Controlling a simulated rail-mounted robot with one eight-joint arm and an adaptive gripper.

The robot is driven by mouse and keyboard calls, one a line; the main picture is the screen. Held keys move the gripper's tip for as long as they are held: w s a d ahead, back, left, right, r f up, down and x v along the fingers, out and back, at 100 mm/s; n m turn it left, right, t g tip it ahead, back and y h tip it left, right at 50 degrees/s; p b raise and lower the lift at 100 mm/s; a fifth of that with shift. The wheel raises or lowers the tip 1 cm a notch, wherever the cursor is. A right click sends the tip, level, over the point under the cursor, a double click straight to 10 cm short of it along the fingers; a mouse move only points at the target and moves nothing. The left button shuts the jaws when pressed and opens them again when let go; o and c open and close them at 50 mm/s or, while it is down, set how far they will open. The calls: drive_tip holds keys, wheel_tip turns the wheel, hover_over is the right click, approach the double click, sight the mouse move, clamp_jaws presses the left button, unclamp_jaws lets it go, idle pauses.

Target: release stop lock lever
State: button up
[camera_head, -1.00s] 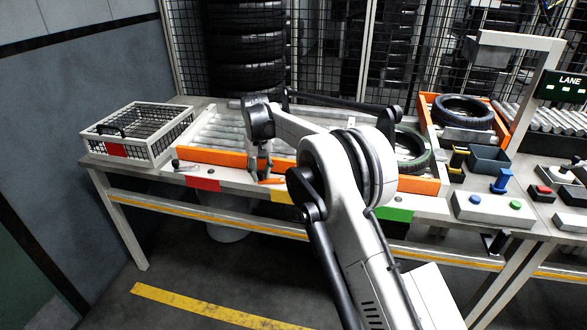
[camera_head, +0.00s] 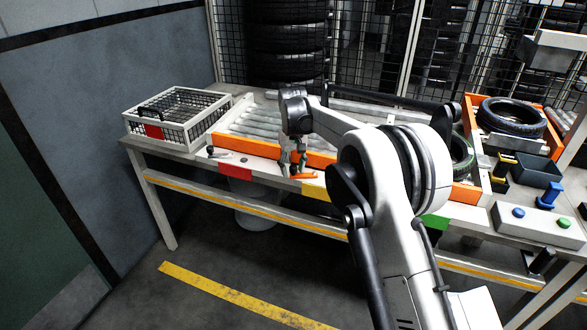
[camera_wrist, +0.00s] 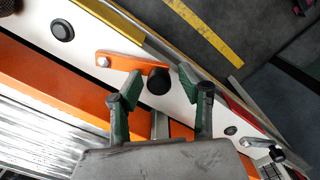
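An orange lever (camera_wrist: 135,65) with a black round knob (camera_wrist: 158,82) sits on the white front rail of the conveyor, pivoted at a bolt on its left. My gripper (camera_wrist: 160,88) is open, with one green-padded finger on each side of the knob. Whether the pads touch it I cannot tell. In the head view my gripper (camera_head: 294,166) points down beside the orange lever (camera_head: 304,176). A second, silver lever with a dark knob (camera_wrist: 277,154) lies farther right in the wrist view; it also shows near the red patch in the head view (camera_head: 220,155).
A wire basket (camera_head: 178,117) stands at the table's left end. An orange guard (camera_head: 255,146) runs along the rollers (camera_head: 262,122), close behind the levers. Tyres (camera_head: 512,117) and a box with blue and green buttons (camera_head: 540,222) are at the right. The floor in front is open.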

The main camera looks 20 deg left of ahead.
wheel_tip(320, 180, up, 12)
idle(0.8)
idle(0.3)
